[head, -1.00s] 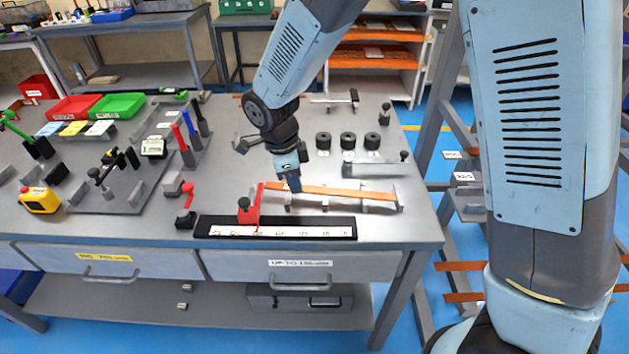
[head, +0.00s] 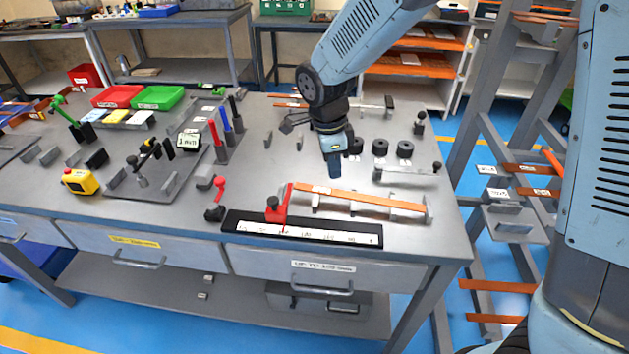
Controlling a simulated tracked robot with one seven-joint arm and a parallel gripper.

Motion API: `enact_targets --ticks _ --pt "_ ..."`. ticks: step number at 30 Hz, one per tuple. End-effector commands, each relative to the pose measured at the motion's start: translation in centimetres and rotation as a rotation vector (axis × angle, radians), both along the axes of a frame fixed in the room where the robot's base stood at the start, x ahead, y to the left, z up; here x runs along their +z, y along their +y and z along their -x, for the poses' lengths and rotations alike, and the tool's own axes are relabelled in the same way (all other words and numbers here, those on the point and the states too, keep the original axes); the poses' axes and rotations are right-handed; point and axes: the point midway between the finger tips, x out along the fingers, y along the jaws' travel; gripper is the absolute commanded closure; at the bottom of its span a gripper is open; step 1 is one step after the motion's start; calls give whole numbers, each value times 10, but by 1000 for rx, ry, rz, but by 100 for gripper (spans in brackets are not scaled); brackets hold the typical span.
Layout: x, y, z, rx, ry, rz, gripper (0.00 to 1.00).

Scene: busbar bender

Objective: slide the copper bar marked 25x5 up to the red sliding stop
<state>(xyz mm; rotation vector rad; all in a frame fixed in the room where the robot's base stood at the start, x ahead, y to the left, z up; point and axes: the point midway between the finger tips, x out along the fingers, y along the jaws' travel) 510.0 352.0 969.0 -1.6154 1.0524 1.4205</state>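A copper bar (head: 365,199) lies on low grey supports near the front of the bench; a small pale label on it is too small to read. Its left end is at the upright of the red sliding stop (head: 279,207) and looks to touch it, though a thin gap cannot be ruled out. The stop sits on the black rail with a white scale (head: 320,236). My gripper (head: 335,175) points down just behind and above the bar's left half, apart from it. No bar is seen in it, and its finger opening is too small to make out.
Black round dies (head: 380,148) and a grey bar fixture (head: 408,171) stand behind and right of the bar. A red-knobbed clamp (head: 218,190) is left of the stop. The bench's front edge is close to the rail.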

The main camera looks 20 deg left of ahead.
Motion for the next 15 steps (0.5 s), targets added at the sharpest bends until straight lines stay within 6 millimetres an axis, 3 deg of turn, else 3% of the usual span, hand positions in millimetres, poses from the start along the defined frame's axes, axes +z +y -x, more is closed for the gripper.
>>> enact_targets --ticks 1,7,15 --pt "17 -18 -7 28 -8 -19 100" --pt "70 -84 -19 204 -35 -62 100" --pt "129 -173 -12 444 -107 -81 100"
